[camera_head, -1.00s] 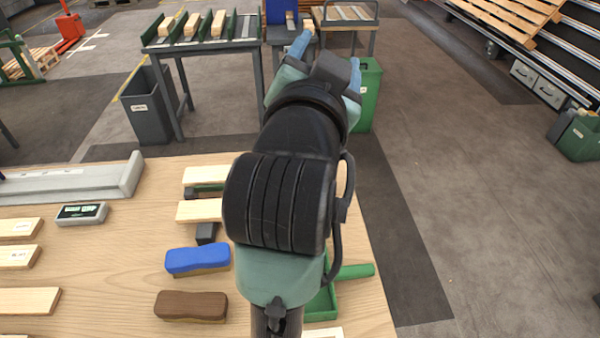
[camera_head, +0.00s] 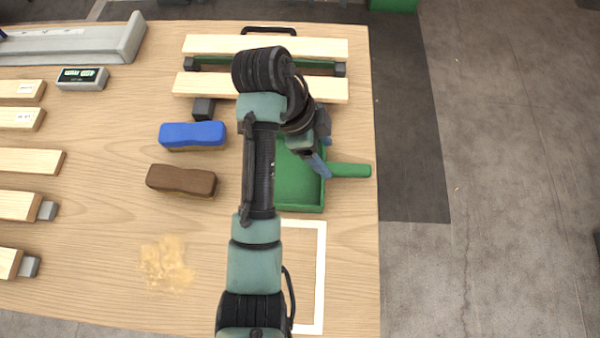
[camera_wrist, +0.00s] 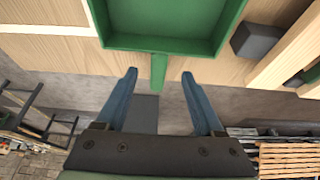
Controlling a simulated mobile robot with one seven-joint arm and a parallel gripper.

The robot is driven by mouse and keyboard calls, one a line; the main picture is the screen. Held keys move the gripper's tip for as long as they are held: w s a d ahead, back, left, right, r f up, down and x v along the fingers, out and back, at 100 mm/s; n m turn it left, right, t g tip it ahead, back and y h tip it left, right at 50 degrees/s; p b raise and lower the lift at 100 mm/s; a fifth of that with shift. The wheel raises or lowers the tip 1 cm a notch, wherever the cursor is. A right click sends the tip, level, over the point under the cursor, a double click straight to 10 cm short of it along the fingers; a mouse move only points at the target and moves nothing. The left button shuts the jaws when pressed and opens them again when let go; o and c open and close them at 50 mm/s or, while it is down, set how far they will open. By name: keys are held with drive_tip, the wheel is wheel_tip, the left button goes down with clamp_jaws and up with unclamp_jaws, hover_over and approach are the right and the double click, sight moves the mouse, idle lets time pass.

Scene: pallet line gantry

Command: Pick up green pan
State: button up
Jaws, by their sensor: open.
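The green pan (camera_head: 297,192) lies on the wooden table near its right edge, its green handle (camera_head: 349,171) pointing right toward that edge. My arm hides its left part in the head view. In the wrist view the pan's tray (camera_wrist: 170,20) is at the top and its handle (camera_wrist: 158,72) points down between my fingers. My gripper (camera_wrist: 160,80) is open and empty, its two blue fingers on either side of the handle's end in the picture. In the head view my gripper (camera_head: 322,165) is over the pan's right side, above the handle's base; the exact height is unclear.
A blue brush (camera_head: 192,135) and a brown brush (camera_head: 181,180) lie left of my arm. A slatted wooden piece (camera_head: 320,46) lies behind the pan. A white outlined rectangle (camera_head: 321,270) is marked in front of it. Sawdust (camera_head: 165,264) lies front left.

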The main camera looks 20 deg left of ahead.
sight(332, 166)
drive_tip(key=shift+b+x, duration=0.5)
drive_tip(key=shift+x, duration=0.5)
drive_tip(key=shift+p+x, duration=0.4)
drive_tip(key=shift+x, duration=2.2)
drive_tip(key=shift+s+a, duration=0.1)
drive_tip(key=shift+a, duration=0.05)
clamp_jaws()
